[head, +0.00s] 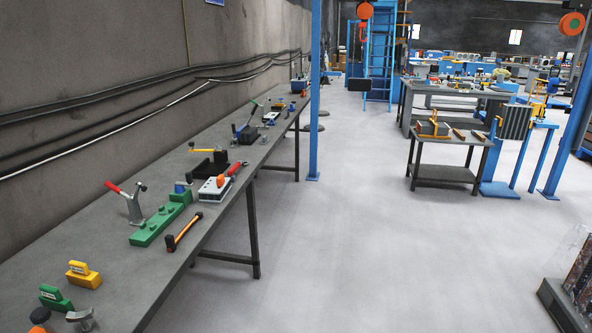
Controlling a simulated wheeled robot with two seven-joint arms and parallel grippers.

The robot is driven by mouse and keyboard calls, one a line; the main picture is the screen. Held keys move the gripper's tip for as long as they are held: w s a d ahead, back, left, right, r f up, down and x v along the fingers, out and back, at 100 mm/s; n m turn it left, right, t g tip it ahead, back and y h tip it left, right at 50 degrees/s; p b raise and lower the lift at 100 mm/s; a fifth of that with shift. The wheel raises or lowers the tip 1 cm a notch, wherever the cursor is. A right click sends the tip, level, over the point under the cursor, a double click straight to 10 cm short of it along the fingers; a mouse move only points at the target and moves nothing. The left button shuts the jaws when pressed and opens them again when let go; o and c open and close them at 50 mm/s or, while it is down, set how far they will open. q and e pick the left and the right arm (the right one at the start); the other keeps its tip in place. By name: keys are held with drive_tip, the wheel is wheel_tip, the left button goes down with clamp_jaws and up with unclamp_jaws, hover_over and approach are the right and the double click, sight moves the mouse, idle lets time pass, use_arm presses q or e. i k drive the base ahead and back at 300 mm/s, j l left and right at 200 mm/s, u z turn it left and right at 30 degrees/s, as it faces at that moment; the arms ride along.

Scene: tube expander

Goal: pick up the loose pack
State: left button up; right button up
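I cannot tell for certain which thing is the loose pack. A grey ribbed block (515,122) stands upright on a blue stand (501,188) at the right. A low grey block with an orange-brown edge (433,128) lies on a small dark two-level table (445,173) left of it. A dark, reddish-streaked upright piece (582,268) is cut off by the lower right edge. Neither of my grippers shows in the head view, so what they hold cannot be seen.
A long grey workbench (125,266) with hand tools and green blocks (155,228) runs along the left wall. A blue post (315,95) stands at its right side. A larger table (455,89) is behind the small one. The middle floor is clear.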

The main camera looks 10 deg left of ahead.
sight(216, 190)
drive_tip(key=i+u, duration=0.35)
drive_tip(key=i+l+u, duration=0.15)
drive_tip(key=i+u, duration=0.2)
drive_tip(key=i, duration=0.25)
drive_tip(key=i+l+u, duration=0.45)
drive_tip(key=i+u, duration=0.35)
drive_tip(key=i+l+u, duration=0.25)
drive_tip(key=u, duration=0.25)
drive_tip(key=i+l+u, duration=0.65)
drive_tip(key=l+u, duration=0.3)
drive_tip(key=j, duration=0.1)
